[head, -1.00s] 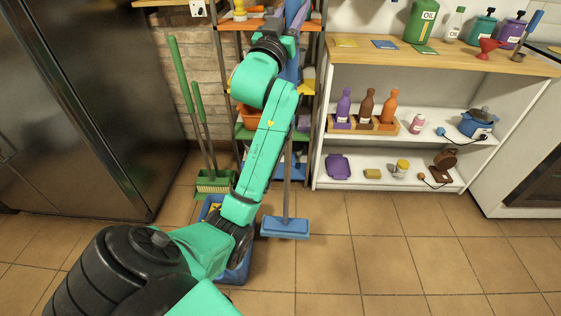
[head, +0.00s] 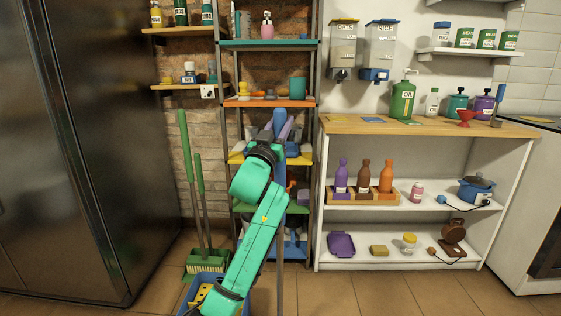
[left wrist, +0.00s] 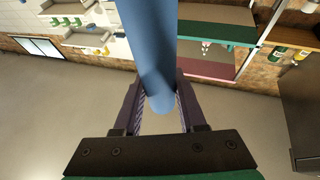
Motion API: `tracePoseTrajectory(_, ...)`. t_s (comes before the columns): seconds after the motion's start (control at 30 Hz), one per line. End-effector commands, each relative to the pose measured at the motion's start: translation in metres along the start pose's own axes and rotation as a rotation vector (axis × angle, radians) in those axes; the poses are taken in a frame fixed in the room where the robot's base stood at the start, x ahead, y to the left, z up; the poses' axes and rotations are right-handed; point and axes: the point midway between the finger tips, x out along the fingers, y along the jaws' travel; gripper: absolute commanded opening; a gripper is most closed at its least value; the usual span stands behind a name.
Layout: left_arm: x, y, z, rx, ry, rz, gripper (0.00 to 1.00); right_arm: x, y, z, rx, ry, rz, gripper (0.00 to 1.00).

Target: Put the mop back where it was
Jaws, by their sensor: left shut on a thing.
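The mop has a blue grip at the top of its handle (head: 279,122) and a thin grey shaft (head: 280,276), which stands roughly upright in front of the shelving rack. Its lower end is below the edge of the head view. My left gripper (head: 282,130) is shut on the blue grip near its top. In the left wrist view the blue handle (left wrist: 153,50) lies between the two fingers (left wrist: 158,108). My left arm hides part of the shaft. My right gripper is in no view.
A blue bucket (head: 244,306) stands on the floor by my left arm. A green broom (head: 206,262) and another green-handled tool lean on the brick wall. The rack (head: 268,43) is behind, a white shelf unit (head: 400,266) to the right, a dark fridge (head: 70,150) left.

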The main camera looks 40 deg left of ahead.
Motion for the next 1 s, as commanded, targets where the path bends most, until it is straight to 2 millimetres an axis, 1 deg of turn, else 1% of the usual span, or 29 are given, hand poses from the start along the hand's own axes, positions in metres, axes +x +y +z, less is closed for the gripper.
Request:
tracePoseTrajectory(0.03,-0.007,0.0,0.015,-0.001,0.0,0.0,0.0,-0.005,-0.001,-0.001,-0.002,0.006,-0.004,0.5)
tracePoseTrajectory(0.1,-0.012,0.0,0.026,-0.002,0.001,0.0,0.0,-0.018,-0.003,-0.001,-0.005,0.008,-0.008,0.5)
tracePoseTrajectory(0.17,-0.015,0.0,0.031,-0.001,0.003,0.0,0.0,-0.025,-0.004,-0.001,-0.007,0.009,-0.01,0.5)
tracePoseTrajectory(0.37,-0.028,0.0,0.061,-0.002,0.001,0.0,0.0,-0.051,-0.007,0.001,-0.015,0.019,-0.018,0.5)
tracePoseTrajectory(0.43,-0.03,0.0,0.064,-0.001,0.003,0.0,0.0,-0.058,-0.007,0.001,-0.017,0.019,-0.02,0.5)
tracePoseTrajectory(0.5,-0.029,0.0,0.063,0.0,0.004,0.0,0.0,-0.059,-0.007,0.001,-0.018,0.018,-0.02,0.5)
tracePoseTrajectory(0.8,-0.03,0.0,0.065,0.0,0.004,0.0,0.0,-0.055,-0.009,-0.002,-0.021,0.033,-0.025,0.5)
tracePoseTrajectory(0.83,-0.03,0.0,0.066,0.0,0.001,0.0,0.52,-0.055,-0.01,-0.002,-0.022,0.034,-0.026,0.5)
tracePoseTrajectory(0.87,-0.03,0.0,0.066,0.0,0.0,0.0,0.63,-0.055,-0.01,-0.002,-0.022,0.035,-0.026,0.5)
tracePoseTrajectory(0.9,-0.03,0.0,0.066,0.0,0.0,0.0,0.7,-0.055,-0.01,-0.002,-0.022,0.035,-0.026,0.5)
tracePoseTrajectory(1.0,-0.03,0.0,0.066,0.0,0.0,0.0,0.7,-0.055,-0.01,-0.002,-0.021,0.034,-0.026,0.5)
